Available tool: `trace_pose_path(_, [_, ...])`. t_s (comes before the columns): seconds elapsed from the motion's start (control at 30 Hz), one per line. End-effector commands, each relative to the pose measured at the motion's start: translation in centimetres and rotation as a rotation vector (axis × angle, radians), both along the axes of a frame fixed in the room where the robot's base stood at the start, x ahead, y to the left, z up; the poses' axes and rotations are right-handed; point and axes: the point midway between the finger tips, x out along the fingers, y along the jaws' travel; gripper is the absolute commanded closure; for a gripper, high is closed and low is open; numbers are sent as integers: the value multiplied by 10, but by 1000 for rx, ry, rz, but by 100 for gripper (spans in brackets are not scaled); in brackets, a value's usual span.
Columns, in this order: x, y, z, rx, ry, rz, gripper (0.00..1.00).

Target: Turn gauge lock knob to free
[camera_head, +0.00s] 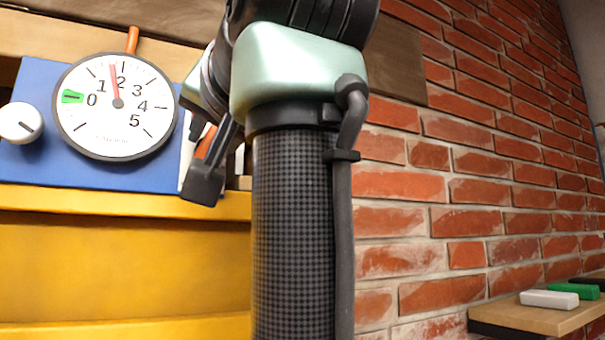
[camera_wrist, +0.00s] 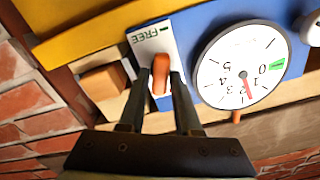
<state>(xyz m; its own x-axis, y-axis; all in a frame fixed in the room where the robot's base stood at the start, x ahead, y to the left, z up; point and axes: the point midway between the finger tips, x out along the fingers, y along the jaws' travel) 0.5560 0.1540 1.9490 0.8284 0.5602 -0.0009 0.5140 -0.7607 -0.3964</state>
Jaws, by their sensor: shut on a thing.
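The gauge lock knob (camera_wrist: 160,72) is an orange lever on a white plate (camera_wrist: 152,40) marked FREE, right side of the blue panel in the head view. In the wrist view it stands nearly along the fingers, its far end toward the FREE side. My gripper (camera_wrist: 161,84) is shut on it, one dark finger on each side. In the head view my gripper (camera_head: 203,170) and arm hide much of the knob (camera_head: 206,141) and plate. The round gauge (camera_head: 118,106) beside it has its red needle just short of 2; it also shows upside down in the wrist view (camera_wrist: 240,65).
A white round knob (camera_head: 20,123) is left of the gauge on the blue panel (camera_head: 45,170). A yellow ledge (camera_head: 120,200) runs below. A brick wall (camera_head: 470,150) is at right, with a wooden shelf (camera_head: 530,318) holding white and green blocks.

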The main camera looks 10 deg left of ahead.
Motion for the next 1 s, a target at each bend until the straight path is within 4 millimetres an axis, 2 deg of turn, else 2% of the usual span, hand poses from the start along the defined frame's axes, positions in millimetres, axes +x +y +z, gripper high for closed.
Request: trace_pose_path(1.0, [1, -2, -3, 780, 524, 2, 100])
